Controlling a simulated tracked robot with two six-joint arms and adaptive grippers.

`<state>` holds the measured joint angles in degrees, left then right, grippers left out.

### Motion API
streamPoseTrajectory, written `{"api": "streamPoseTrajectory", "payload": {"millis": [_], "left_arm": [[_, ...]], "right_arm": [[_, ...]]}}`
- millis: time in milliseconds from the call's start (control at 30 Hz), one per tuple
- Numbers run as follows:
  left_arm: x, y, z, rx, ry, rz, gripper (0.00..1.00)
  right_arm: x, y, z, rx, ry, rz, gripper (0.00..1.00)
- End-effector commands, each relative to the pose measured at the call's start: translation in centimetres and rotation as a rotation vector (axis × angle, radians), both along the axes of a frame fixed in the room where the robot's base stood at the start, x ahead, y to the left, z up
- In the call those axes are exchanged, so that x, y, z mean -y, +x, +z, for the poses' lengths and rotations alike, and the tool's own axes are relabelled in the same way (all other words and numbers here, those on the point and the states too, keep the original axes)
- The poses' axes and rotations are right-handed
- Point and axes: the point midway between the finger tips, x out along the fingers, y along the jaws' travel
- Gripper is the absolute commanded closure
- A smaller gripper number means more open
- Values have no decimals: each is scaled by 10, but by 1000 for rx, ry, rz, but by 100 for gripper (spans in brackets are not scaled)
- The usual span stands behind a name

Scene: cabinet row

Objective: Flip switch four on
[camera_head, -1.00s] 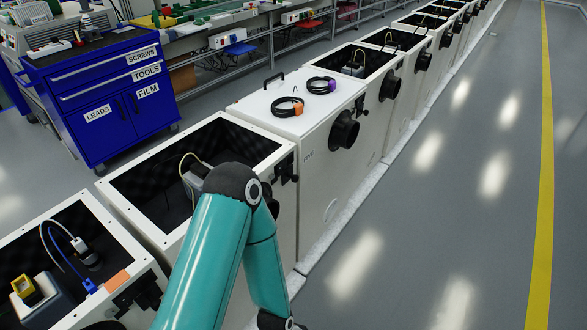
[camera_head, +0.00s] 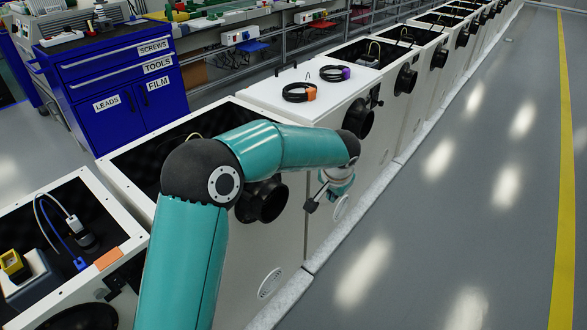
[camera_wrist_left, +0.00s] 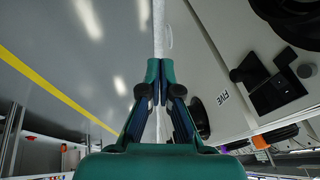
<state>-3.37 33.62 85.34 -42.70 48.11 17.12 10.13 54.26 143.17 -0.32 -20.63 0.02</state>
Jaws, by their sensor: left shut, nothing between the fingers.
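In the left wrist view a black switch box (camera_wrist_left: 275,88) sits on a white cabinet front, just across a seam from the "FIVE" label (camera_wrist_left: 222,99). I take it for switch four; its on or off position I cannot tell. In the head view my teal left arm hides it. My left gripper (camera_head: 312,204) is shut and empty, in front of the cabinet fronts. It also shows in the left wrist view (camera_wrist_left: 153,68), with its fingertips together over the floor side, apart from the switch box. My right gripper is in neither view.
A black round port (camera_head: 264,200) sticks out of the cabinet beside my arm. Another port (camera_head: 358,117) is farther along the row. Black cable coils (camera_head: 299,92) lie on a closed cabinet. The grey floor (camera_head: 440,200) to the right is clear. A blue drawer cart (camera_head: 120,85) stands behind the row.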

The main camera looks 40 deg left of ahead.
Motion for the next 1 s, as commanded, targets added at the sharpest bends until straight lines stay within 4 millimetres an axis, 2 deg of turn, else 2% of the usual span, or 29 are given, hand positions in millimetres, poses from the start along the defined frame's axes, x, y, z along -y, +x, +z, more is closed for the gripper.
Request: {"api": "streamPoseTrajectory", "payload": {"millis": [33, 100, 200, 300, 733, 867, 1000], "left_arm": [[-18, 8, 28, 43, 55, 41, 100], [-39, 11, 62, 76, 117, 97, 100], [-57, 9, 94, 107, 169, 155, 100], [-65, 7, 107, 116, 191, 181, 100], [-67, 8, 104, 114, 192, 183, 100], [-73, 13, 93, 113, 192, 184, 100], [-83, 22, 73, 112, 192, 184, 100]], "right_arm": [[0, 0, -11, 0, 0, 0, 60], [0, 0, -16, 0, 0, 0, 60], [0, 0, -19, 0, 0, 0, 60], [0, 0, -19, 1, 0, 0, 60], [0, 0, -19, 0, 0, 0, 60], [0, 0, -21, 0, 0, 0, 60], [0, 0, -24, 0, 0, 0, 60]]}}
